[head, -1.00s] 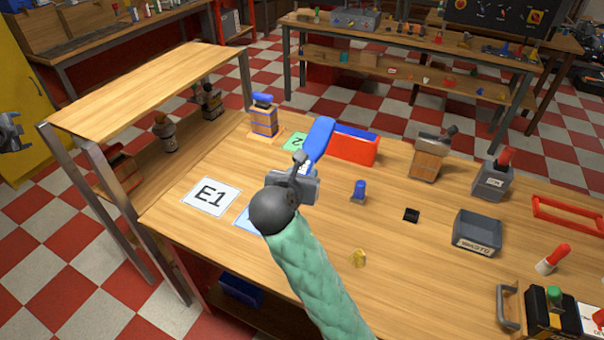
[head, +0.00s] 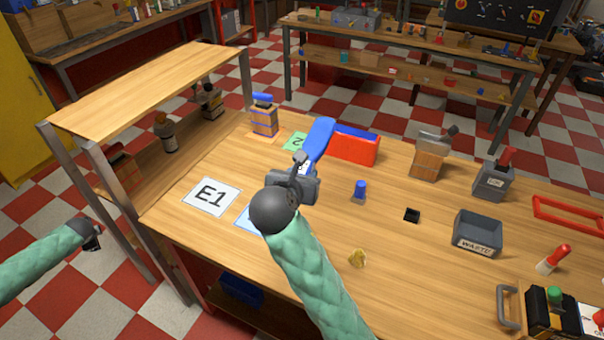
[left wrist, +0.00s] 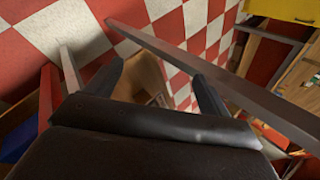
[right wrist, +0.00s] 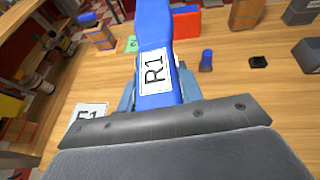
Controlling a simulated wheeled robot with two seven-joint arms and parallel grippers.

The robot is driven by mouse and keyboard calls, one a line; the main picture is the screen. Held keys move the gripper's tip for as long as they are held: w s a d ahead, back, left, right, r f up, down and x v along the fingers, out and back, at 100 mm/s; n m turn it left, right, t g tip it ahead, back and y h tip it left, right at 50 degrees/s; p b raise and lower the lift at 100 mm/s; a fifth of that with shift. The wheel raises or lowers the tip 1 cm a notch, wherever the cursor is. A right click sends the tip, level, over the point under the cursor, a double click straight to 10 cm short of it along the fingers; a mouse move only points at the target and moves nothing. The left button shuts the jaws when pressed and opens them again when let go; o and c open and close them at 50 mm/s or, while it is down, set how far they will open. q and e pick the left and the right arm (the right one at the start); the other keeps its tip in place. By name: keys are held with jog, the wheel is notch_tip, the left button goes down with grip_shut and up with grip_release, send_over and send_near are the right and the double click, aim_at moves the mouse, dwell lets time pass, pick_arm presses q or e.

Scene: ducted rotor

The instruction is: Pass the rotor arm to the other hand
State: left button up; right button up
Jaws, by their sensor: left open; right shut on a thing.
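The blue rotor arm (head: 319,141) is held up over the workbench by my right gripper (head: 303,172), which is shut on its near end. In the right wrist view the rotor arm (right wrist: 154,50) points away from the jaws and carries a white label reading R1. My left gripper (head: 93,240) is at the left of the head view, off the bench, beside the legs of the raised shelf. It is apart from the rotor arm. In the left wrist view its two fingers (left wrist: 165,85) are spread, with no held thing visible between them.
The raised wooden shelf (head: 140,88) and its metal legs stand between my left gripper and the bench. On the bench are an E1 card (head: 211,196), a red bin (head: 353,149), a blue peg (head: 360,190) and a grey waste box (head: 477,234). The bench's middle is mostly clear.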

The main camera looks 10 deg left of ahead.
pick_arm(q)
jog(key=s+d+f+n+g+h, duration=0.1)
jog(key=s+d+f, duration=0.4)
jog(key=d+f, duration=0.4)
jog(key=s+d+f+g, duration=0.1)
jog(key=s+d+f, duration=0.5)
jog(key=d, duration=0.5)
jog(key=s+d+f+n+g+h, duration=0.1)
jog(key=s+d+f, duration=0.4)
jog(key=d+f, duration=0.35)
jog(key=s+d+n+h, duration=0.1)
jog(key=s+d, duration=0.5)
jog(key=d, duration=0.6)
jog(key=s+d+f+n+h, duration=0.1)
jog(key=s+d+n, duration=0.2)
jog(key=d, duration=0.9)
jog(key=s+d+f+n+g+h, duration=0.1)
jog(key=s+d+n+h, duration=0.1)
jog(key=s+d, duration=0.7)
jog(key=d, duration=0.4)
jog(key=shift+s+f, duration=0.15)
jog(key=shift+s, duration=0.1)
